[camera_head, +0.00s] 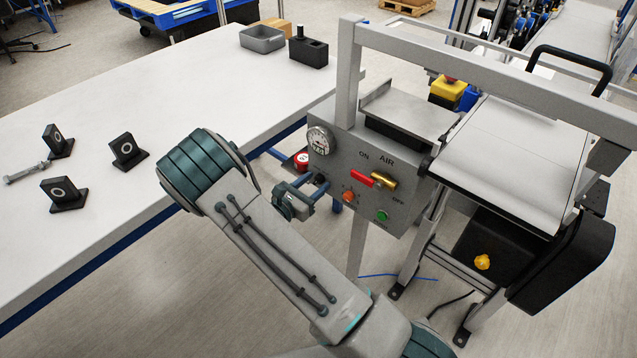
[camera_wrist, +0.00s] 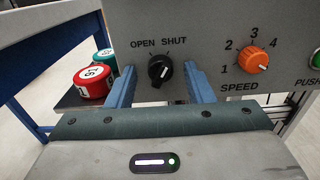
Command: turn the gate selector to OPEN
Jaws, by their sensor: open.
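The gate selector is a black round knob (camera_wrist: 160,71) on the grey panel, under the words OPEN and SHUT. Its grip bar is tilted and carries a small white mark; I cannot tell for sure which word it points to. My gripper (camera_wrist: 160,78) is open, with one blue finger left of the knob and one right of it. Neither finger clearly touches the knob. In the camera_head view my gripper (camera_head: 309,190) is at the lower left of the control panel (camera_head: 340,153), and the knob is hardly visible there.
An orange SPEED dial (camera_wrist: 253,60) and a green button (camera_wrist: 316,60) sit right of the knob. Red (camera_wrist: 93,83) and green round pieces stand left. A red-handled AIR valve (camera_head: 372,181) and a gauge (camera_head: 319,140) are on the panel. The conveyor (camera_head: 515,150) is at right, a white table (camera_head: 190,90) at left.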

